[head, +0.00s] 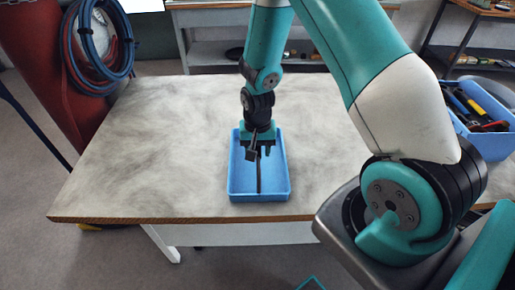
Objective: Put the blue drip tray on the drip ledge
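The blue drip tray (276,180) is a shallow rectangular tray. It lies flat on the worktop near its front edge, in the middle of the head view. A thin dark strip runs lengthwise along its floor; I cannot tell whether it is a part of the tray, a loose thing or a shadow. My gripper (258,151) points down over the back half of the tray and hides its far part. The dark fingers are small, and I cannot tell whether they are open or touch the tray. I cannot make out the drip ledge in this view.
The grey, smudged worktop (140,140) is clear to the left of the tray. A blue bin of tools (492,146) stands at the right. Blue and red hoses (70,50) hang at the upper left beside a red cylinder (38,75). Shelves stand behind.

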